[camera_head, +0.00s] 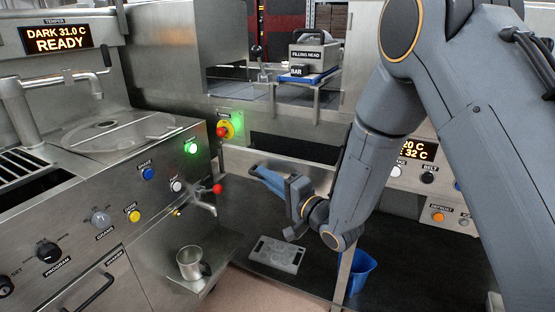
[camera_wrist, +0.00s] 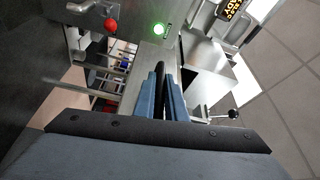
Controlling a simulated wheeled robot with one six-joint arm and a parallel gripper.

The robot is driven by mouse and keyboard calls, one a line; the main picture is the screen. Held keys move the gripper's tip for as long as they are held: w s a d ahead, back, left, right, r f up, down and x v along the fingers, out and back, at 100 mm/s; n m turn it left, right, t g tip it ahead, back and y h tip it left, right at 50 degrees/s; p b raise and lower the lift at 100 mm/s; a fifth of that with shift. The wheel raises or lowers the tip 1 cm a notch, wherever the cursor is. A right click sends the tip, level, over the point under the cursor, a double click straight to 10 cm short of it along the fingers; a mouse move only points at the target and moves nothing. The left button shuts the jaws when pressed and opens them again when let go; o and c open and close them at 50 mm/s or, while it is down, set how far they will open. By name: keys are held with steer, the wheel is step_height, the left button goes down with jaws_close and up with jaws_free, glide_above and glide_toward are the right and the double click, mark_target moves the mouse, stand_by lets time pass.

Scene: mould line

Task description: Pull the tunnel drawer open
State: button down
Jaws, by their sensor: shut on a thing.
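My gripper (camera_head: 254,170) reaches left from the wrist to a steel front panel (camera_head: 235,157) in the middle of the line, which looks like the tunnel drawer's front. In the wrist view, the two blue fingers of my gripper (camera_wrist: 160,70) are closed about a thin dark bar (camera_wrist: 162,78), which looks like the drawer's handle. The fingers hide most of it. A dark gap (camera_head: 290,148) shows behind the panel's top edge in the head view. I cannot tell how far the drawer stands out.
A red-knobbed valve (camera_head: 215,189) and a steel jug (camera_head: 190,263) are at the left. A grey mould (camera_head: 276,254) lies on the dark surface below my gripper. A blue bucket (camera_head: 358,271) stands to its right. The filling head (camera_head: 307,53) is at the back.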

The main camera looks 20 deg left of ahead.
steer(key=s+p, duration=0.1)
steer(key=s, duration=0.7)
steer(key=shift+a, duration=0.35)
steer(key=c, duration=1.8)
jaws_free()
steer(key=shift+b+v, duration=0.35)
steer(key=shift+v, duration=3.55)
steer(key=shift+d, duration=0.1)
